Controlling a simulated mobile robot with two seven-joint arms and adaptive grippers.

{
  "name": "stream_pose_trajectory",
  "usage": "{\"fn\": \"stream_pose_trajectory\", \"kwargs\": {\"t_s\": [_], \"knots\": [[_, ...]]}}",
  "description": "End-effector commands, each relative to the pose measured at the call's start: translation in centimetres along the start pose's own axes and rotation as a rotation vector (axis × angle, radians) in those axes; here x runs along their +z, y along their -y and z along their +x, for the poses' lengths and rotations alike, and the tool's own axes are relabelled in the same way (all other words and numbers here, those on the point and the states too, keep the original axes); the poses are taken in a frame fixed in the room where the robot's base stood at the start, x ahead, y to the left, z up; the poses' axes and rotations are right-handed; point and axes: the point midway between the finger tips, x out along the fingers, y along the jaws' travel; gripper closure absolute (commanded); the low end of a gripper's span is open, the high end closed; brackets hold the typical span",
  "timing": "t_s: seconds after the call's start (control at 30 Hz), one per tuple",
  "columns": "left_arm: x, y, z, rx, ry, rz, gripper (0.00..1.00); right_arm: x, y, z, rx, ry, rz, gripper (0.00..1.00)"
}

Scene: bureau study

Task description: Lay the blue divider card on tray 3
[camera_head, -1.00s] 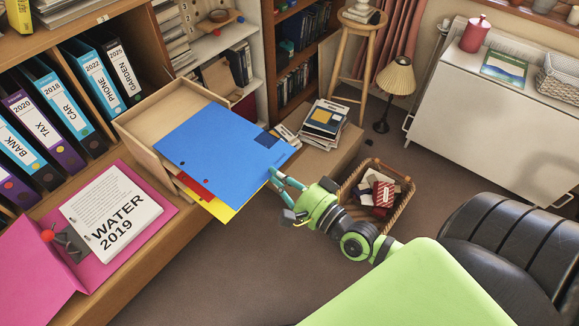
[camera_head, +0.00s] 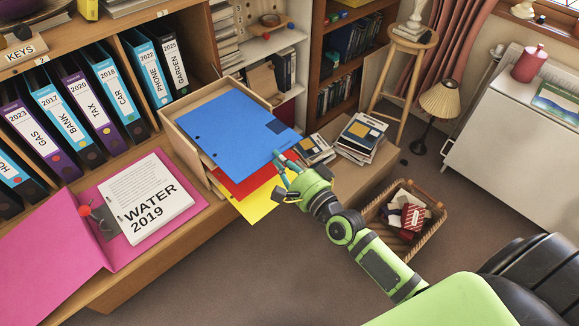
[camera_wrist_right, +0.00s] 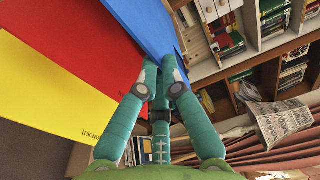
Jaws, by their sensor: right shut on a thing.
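The blue divider card (camera_head: 232,130) lies over the wooden tray or drawer (camera_head: 177,133) in the head view, its right end sticking out past the front. A red card (camera_head: 245,184) and a yellow card (camera_head: 258,205) show below it and also jut out. My right gripper (camera_head: 280,162) is shut on the blue card's right edge; the blue card also shows in the right wrist view (camera_wrist_right: 140,22), at the fingertips. I cannot tell whether the blue card touches the red one. No label reading tray 3 is legible. My left gripper is not in view.
A row of binders (camera_head: 95,100) stands on the shelf at left. An open pink folder (camera_head: 50,245) with a WATER 2019 document (camera_head: 148,195) lies in front of it. Stacked books (camera_head: 362,138) and a wicker basket (camera_head: 405,215) are to the right. Carpet is free in front.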

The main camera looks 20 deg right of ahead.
Motion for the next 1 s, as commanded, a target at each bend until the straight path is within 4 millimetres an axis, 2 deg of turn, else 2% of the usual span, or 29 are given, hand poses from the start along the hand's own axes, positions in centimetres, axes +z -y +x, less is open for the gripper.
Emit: {"fn": "stream_pose_trajectory", "kwargs": {"t_s": [0.5, 0.63, 1.0], "knots": [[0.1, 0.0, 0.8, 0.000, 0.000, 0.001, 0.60, 0.4, 0.0, 4.9, -0.002, 0.000, 0.001, 1.00], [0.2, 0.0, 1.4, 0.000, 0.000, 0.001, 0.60, 0.5, -0.9, 4.9, 0.000, 0.000, 0.000, 1.00], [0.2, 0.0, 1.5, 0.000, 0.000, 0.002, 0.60, 0.5, -1.0, 4.8, -0.002, 0.000, 0.000, 1.00]]}}
